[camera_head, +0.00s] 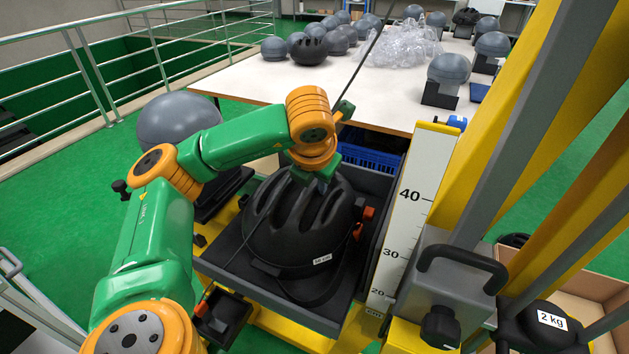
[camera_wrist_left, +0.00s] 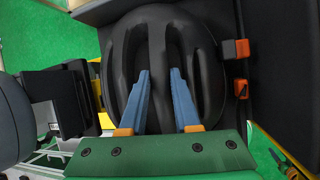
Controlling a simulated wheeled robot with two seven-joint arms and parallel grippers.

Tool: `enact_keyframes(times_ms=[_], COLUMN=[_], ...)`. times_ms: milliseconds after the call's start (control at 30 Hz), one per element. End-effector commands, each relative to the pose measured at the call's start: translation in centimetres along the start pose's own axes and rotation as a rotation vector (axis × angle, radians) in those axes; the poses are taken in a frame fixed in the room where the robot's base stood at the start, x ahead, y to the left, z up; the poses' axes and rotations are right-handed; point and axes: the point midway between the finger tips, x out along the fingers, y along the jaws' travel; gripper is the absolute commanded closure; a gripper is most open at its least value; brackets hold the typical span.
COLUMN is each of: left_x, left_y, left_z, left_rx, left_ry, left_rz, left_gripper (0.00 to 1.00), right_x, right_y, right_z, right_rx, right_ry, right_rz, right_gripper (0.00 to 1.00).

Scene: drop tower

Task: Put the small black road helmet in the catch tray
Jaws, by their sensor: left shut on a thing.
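The black vented road helmet (camera_head: 300,235) has a small white label on its rim and is within the walls of the dark grey catch tray (camera_head: 376,184), at the foot of the tower. It fills the middle of the left wrist view (camera_wrist_left: 157,40). My left gripper (camera_head: 322,182) comes down on the helmet's top from above. Its two blue fingers (camera_wrist_left: 160,75) are shut on the helmet's shell. The fingertips are partly hidden in the head view. I cannot tell whether the helmet bears on the tray floor. My right gripper is not in view.
A white height scale (camera_head: 408,210) and yellow-grey tower posts stand close right of the tray. A grey headform (camera_head: 178,122) stands left. Behind, a white table (camera_head: 270,85) holds headforms, another black helmet (camera_head: 308,50) and clear plastic. A 2 kg weight (camera_head: 548,325) is at lower right.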

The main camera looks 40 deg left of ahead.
Motion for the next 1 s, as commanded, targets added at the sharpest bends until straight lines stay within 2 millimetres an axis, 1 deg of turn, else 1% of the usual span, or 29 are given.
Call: enact_keyframes(times_ms=[167, 200, 267, 300, 533, 633, 667, 767, 800, 833, 900, 1000], left_x=[0.4, 0.4, 0.3, 0.3, 0.3, -0.5, -0.6, -2.5, -3.5, -5.0, -7.1, -9.7], left_y=[-0.1, -0.1, -0.1, -0.1, -0.1, 0.1, 0.0, -0.1, -0.1, 0.2, 0.3, 0.3], left_z=[-0.2, -0.2, -0.2, -0.2, -0.1, 0.2, 0.1, 0.1, 0.1, 0.5, 0.6, 0.6], left_rx=[0.0, 0.001, 0.001, 0.001, 0.001, 0.0, 0.0, 0.002, 0.002, 0.003, 0.002, 0.002], left_ry=[-0.001, 0.0, 0.0, 0.0, 0.0, 0.0, -0.002, -0.005, -0.006, -0.007, -0.007, -0.006], left_rz=[0.0, 0.0, 0.0, 0.0, -0.001, 0.0, -0.002, -0.003, -0.002, -0.001, 0.0, 0.0], left_gripper=[1.0, 0.67, 0.51, 0.4, 0.4, 0.4, 0.4, 0.4, 0.4, 0.4, 0.4, 0.4], right_x=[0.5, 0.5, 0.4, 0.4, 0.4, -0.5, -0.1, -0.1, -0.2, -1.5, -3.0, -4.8], right_y=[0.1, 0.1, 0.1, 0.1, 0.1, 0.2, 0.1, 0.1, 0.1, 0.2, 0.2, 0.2], right_z=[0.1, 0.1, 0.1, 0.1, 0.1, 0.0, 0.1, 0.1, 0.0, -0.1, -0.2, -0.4], right_rx=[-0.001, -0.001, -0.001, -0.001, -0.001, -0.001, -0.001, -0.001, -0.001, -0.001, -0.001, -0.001], right_ry=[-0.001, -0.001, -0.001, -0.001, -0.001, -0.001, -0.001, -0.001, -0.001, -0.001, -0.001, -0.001], right_rz=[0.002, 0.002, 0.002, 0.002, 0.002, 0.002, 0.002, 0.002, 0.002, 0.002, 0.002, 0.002], right_gripper=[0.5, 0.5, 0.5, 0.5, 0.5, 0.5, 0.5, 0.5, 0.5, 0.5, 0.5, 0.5])
